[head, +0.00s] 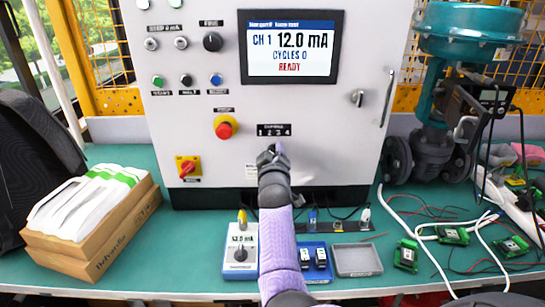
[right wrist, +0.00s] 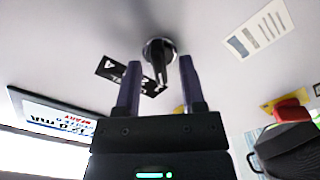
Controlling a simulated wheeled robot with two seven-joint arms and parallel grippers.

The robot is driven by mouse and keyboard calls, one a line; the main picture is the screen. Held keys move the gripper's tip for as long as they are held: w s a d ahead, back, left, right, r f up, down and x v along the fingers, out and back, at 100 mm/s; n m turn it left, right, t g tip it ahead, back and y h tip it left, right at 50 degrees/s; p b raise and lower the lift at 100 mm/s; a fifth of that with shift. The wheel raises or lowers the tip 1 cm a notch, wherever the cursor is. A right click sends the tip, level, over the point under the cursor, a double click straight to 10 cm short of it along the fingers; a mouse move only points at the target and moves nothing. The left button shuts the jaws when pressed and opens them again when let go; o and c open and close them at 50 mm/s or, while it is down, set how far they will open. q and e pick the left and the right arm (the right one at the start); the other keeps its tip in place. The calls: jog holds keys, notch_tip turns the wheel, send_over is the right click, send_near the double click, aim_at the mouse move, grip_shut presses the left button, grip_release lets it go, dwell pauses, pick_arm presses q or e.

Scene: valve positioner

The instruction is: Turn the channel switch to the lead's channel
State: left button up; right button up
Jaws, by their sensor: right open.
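The channel switch is a dark round knob (right wrist: 159,50) on the cabinet face, seen in the right wrist view. Its pointer bar points down in that picture, across the black number label (right wrist: 110,67). In the head view my right gripper (head: 272,153) hides the knob, just below the "1 2 3 4" label (head: 274,130). My right gripper (right wrist: 160,78) is open, with one purple finger on either side of the knob's axis. I cannot tell whether the fingers touch it. The cabinet screen (head: 290,48) reads CH 1, 12.0 mA, CYCLES 0, READY. My left gripper is not in view.
A red emergency button (head: 225,128) and a red rotary switch (head: 187,168) sit left of my arm. Coloured plugs (head: 313,218), a handheld meter (head: 240,250) and a blue tray (head: 316,276) lie below. A teal valve (head: 433,110) stands right; boxes (head: 90,225) stand left.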

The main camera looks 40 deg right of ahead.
jog(key=shift+c, duration=0.3)
grip_shut()
jog(key=shift+m, duration=0.3)
jog(key=shift+s+d+m+p, duration=0.1)
jog(key=shift+m+p, duration=0.45)
jog(key=shift+m, duration=2.2)
jog(key=shift+s+d+m+p, duration=0.1)
jog(key=shift+m+p, duration=0.45)
jog(key=shift+m, duration=2.2)
